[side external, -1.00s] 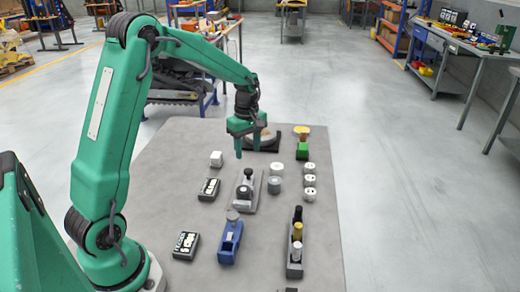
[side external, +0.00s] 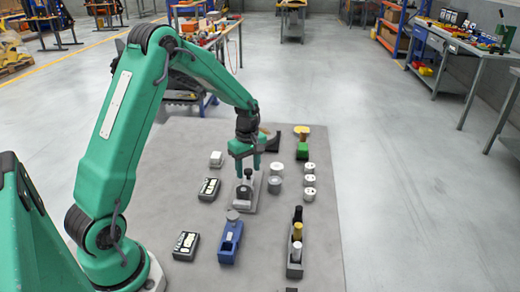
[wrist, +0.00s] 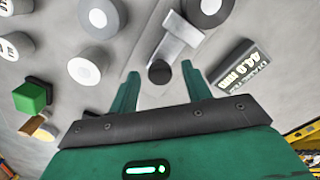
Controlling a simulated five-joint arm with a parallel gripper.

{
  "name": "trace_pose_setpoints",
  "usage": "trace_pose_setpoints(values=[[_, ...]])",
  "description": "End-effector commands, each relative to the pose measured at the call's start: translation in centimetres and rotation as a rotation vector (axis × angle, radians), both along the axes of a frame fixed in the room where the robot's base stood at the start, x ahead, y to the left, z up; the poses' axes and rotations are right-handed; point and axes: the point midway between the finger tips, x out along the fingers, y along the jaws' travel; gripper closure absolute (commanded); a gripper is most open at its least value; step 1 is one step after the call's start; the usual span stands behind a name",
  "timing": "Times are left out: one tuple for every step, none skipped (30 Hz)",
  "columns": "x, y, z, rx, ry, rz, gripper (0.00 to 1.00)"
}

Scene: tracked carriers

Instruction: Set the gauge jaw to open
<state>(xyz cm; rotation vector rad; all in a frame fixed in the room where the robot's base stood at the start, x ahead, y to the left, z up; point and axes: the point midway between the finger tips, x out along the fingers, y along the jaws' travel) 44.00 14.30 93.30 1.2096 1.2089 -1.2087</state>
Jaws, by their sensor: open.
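A grey gauge (side external: 252,207) lies on the mat, with a dark round part and an upright black-topped post (side external: 248,174) at its far end. In the wrist view, the post's black top (wrist: 160,72) and grey slide bar (wrist: 172,47) show. My gripper (side external: 248,172) is open and points down over the far end of the gauge. In the wrist view its fingertips (wrist: 157,66) stand on either side of the black top, with gaps visible on both sides. A display box (side external: 209,188) sits left of the gauge; in the wrist view the box (wrist: 246,68) reads about 44.0 mm.
A blue device (side external: 231,243) and another display box (side external: 186,245) stand nearer. White and grey round pieces (side external: 309,181) lie to the right, beside a rack of cylinders (side external: 296,258). A green block (side external: 303,151) stands at the back. A white block (side external: 216,158) lies left.

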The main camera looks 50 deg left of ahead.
Motion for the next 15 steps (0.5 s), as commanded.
trace_pose_setpoints(values=[[0.0,0.0,0.0,0.0,0.0,0.0,0.52],[0.0,0.0,0.0,0.0,0.0,0.0,0.54],[0.0,0.0,0.01,0.0,0.0,0.0,0.61],[0.0,0.0,0.01,0.0,0.0,0.0,0.67],[0.0,0.0,0.01,0.0,0.0,0.0,0.73],[0.0,0.0,0.02,0.0,0.0,0.0,0.81],[0.0,0.0,0.02,0.0,0.0,0.0,0.87],[0.0,0.0,0.02,0.0,0.0,0.0,0.93],[0.0,0.0,0.03,0.0,0.0,0.0,1.0],[0.0,0.0,0.03,0.0,0.0,0.0,1.0],[-0.01,0.0,0.03,0.0,0.001,0.0,1.0],[0.0,0.0,0.03,0.0,0.0,0.0,1.0],[0.01,0.02,0.03,0.0,0.001,0.0,1.0],[0.04,0.05,0.03,0.0,0.0,0.0,1.0],[0.13,0.13,0.03,0.0,0.0,0.0,1.0]])
